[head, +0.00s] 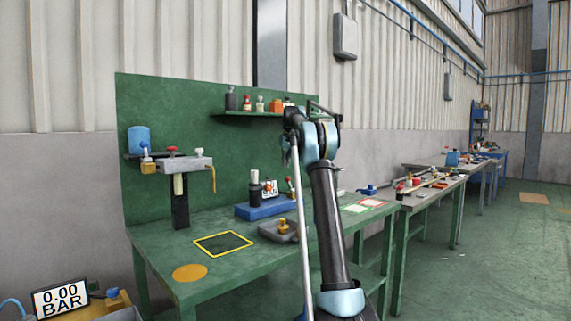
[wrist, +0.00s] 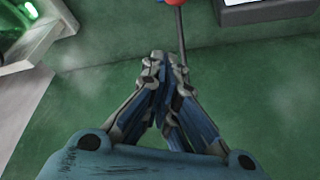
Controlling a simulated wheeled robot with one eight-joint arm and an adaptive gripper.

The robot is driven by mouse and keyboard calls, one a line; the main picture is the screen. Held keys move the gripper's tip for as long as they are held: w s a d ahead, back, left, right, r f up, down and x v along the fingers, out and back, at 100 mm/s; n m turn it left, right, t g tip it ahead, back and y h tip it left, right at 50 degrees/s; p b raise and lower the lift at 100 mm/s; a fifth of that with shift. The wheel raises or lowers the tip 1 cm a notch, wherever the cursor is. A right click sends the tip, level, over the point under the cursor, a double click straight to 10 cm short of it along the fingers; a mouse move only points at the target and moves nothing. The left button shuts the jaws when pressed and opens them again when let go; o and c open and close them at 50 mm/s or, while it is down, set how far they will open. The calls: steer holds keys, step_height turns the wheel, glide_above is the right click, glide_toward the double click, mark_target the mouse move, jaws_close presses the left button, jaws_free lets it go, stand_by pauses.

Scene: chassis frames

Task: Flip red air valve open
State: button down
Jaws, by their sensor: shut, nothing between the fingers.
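A small red-tipped lever (head: 289,182) stands at the right end of a blue block (head: 266,208) on the green bench. A red knob (head: 172,149) sits on a pale grey manifold (head: 184,164) on a black post; I cannot tell which of these is the air valve. In the wrist view a red ball end (wrist: 173,2) on a thin dark rod is cut by the top edge, just beyond my fingertips. My gripper (wrist: 160,58) is shut and empty, its fingertips together over green surface. In the head view my arm mostly hides the gripper.
A gauge (head: 60,298) at the lower left reads 0.00 BAR. A shelf (head: 240,114) holds small bottles.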

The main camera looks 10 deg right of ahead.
step_height(320, 180, down, 6)
steer(key=s, duration=0.1)
steer(key=shift+s, duration=0.35)
stand_by(0.5)
steer(key=shift+s+r, duration=0.1)
steer(key=shift+r, duration=0.1)
steer(key=shift+s+d+r+t, duration=0.1)
steer(key=shift+s+d+t, duration=0.05)
steer(key=shift+d+t, duration=0.15)
